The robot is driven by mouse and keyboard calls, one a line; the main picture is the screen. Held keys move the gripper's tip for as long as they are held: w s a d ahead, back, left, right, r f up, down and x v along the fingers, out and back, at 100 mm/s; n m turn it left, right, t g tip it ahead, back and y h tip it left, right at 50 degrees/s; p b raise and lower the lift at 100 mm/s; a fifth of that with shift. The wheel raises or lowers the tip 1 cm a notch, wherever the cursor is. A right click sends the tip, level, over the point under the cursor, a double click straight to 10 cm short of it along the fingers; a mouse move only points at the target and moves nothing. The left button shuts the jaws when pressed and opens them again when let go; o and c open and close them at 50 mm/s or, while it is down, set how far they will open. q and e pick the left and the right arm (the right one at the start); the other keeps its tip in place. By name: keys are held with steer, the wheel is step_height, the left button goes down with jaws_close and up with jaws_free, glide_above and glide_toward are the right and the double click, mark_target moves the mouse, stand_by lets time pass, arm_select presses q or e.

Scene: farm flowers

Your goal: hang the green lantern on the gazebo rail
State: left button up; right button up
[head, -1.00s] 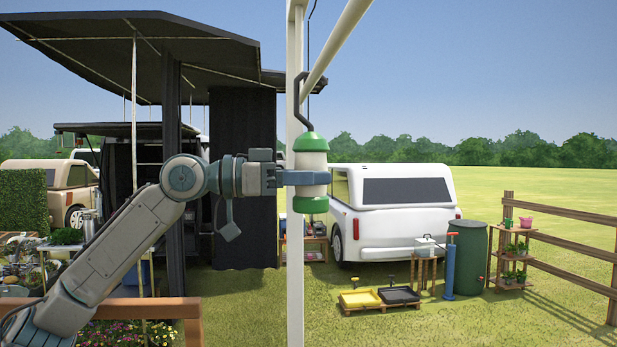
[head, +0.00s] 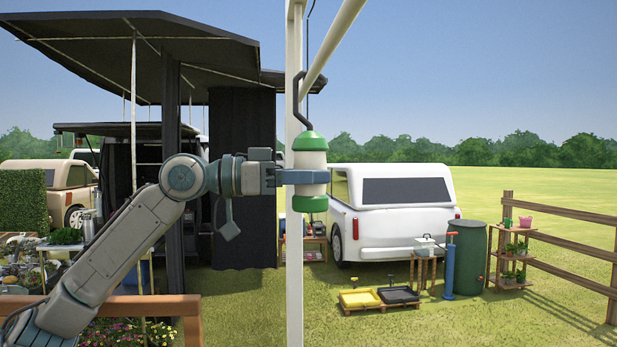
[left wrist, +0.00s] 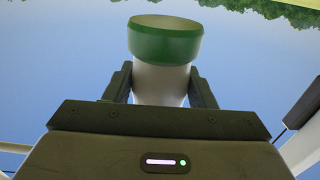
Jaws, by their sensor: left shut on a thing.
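The green lantern (head: 310,160) has a green cap, a pale body and a green base, and it is upright in the head view. My left gripper (head: 308,177) is shut around its pale body. The left wrist view also shows the lantern (left wrist: 164,45) between the two fingers (left wrist: 160,88). A dark hook rises from the cap to the white gazebo rail (head: 335,42). The hook's top is close to the rail's lower part; I cannot tell whether it rests on it. My right gripper is not in view.
A white gazebo post (head: 295,270) stands just left of and close to the lantern. A white vehicle (head: 400,215), pallet trays (head: 380,297) and a wooden fence (head: 570,245) are farther back. A wooden rail (head: 140,306) is at the lower left.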

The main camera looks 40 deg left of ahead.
arm_select(q)
steer(key=shift+s+d+f, duration=0.1)
steer(key=shift+d+f, duration=0.05)
steer(key=o, duration=1.3)
steer(key=shift+c, duration=0.2)
steer(key=shift+a, duration=0.2)
